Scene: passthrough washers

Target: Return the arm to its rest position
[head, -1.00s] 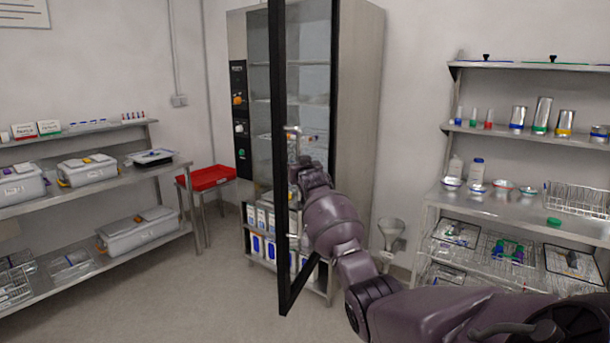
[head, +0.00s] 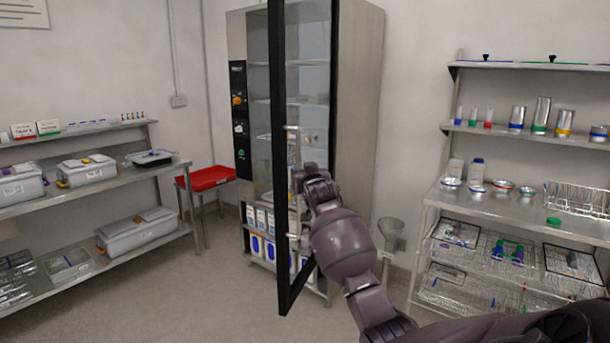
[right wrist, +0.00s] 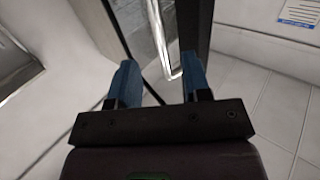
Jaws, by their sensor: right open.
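My right arm (head: 342,243) reaches in from the lower right toward the cabinet's open glass door. In the right wrist view my right gripper (right wrist: 157,82) is open, with two blue fingers and nothing between them. A silver door handle (right wrist: 161,40) lies just beyond the fingertips, apart from them. In the head view the wrist is beside the door's dark frame (head: 278,160), and the fingers are too small to make out clearly. My left gripper is not in view.
The tall steel cabinet (head: 358,110) stands at the back with its door swung out. Shelves with bins (head: 88,170) are on the left, beside a red tray (head: 207,178). A steel rack (head: 480,207) with bowls and baskets is on the right. The floor at left front is clear.

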